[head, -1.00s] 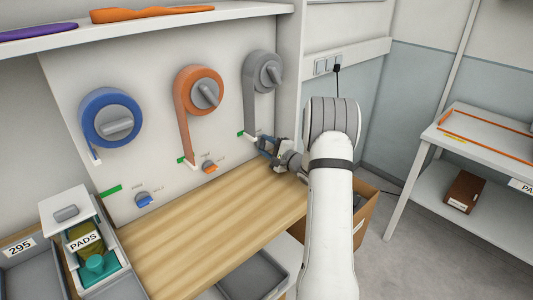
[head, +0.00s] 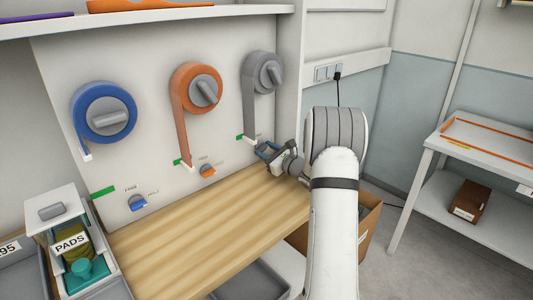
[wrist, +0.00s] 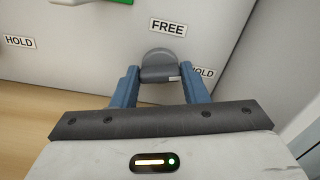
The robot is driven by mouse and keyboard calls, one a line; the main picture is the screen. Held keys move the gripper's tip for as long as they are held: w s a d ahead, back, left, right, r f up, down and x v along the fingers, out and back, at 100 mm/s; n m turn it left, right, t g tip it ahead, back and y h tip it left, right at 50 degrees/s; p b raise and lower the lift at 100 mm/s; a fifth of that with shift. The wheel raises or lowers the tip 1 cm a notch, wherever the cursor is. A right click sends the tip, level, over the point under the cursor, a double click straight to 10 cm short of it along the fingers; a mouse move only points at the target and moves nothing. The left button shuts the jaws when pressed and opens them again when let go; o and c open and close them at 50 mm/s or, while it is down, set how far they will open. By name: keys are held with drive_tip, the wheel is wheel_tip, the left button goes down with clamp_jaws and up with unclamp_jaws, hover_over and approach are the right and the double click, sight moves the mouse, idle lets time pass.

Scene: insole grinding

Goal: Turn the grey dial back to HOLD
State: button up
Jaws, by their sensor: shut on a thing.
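The grey dial (wrist: 160,68) is on the white panel in the wrist view, between the two blue fingers of my gripper (wrist: 160,88). My gripper is shut on it, with one finger on each side. The FREE label (wrist: 167,27) is above the dial and a HOLD label (wrist: 203,72) is to its right, partly covered by the right finger. I cannot tell which label the dial points to. In the head view my gripper (head: 267,151) is at the panel below the grey tape reel (head: 262,73), and it hides the dial there.
An orange dial (head: 207,170) and a blue dial (head: 138,203) are further left on the panel, under their reels. The wooden worktop (head: 205,220) below is bare. A PADS box (head: 58,225) stands at the left, and a cardboard box (head: 369,220) is right of the worktop.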

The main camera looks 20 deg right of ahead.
drive_tip(key=shift+m, duration=1.6)
drive_tip(key=o, duration=1)
drive_tip(key=v, duration=0.7)
drive_tip(key=shift+s+d+b, duration=0.1)
drive_tip(key=shift+s+b, duration=0.25)
drive_tip(key=shift+b, duration=0.05)
